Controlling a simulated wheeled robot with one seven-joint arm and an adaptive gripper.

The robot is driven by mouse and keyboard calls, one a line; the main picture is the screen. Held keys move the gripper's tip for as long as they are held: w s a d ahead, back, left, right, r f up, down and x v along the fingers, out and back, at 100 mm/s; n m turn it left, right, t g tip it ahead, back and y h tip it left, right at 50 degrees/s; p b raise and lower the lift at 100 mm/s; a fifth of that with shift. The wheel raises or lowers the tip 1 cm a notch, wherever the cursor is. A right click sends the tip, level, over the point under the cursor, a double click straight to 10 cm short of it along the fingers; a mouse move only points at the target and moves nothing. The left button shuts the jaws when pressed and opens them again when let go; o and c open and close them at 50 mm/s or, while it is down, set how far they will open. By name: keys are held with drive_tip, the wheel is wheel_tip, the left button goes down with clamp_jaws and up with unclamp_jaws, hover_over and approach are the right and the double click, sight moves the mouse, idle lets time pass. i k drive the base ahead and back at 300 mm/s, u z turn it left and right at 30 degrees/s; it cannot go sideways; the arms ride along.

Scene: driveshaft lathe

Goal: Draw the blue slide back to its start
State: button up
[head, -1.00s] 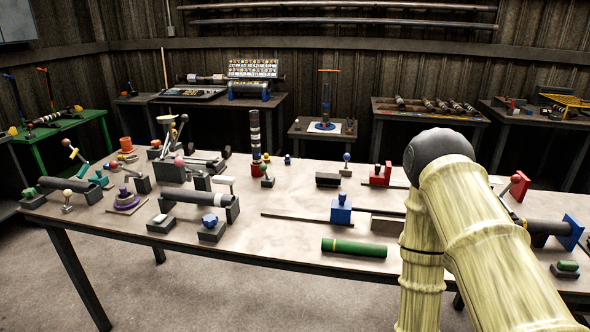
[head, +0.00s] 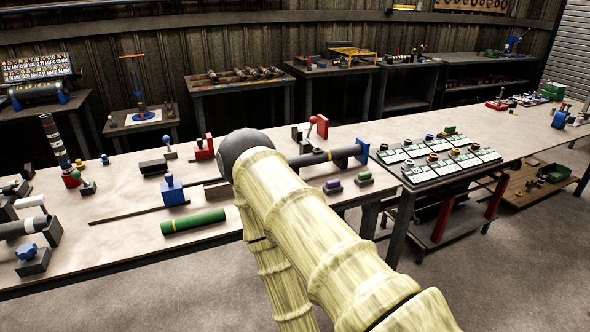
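The blue slide (head: 173,191), a blue block with a rounded knob on top, sits upright on the long table left of centre in the head view. A thin dark rail (head: 125,214) runs from it toward the left along the tabletop. The rail's right part is partly hidden behind the slide and my arm. My pale yellow arm with its dark round joint rises just right of the slide in the picture. My gripper does not show, so I cannot see whether it is open or touching anything.
A green cylinder (head: 193,222) lies in front of the slide near the table's front edge. A red stand (head: 204,148) is behind it. A dark shaft with a blue end plate (head: 362,152) lies right of my arm. A side table (head: 437,173) with several labelled pads stands at right.

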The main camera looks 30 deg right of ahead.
sight(172, 191)
drive_tip(key=k, duration=0.3)
drive_tip(key=z, duration=1.4)
drive_tip(key=i, duration=0.65)
drive_tip(key=u, duration=0.55)
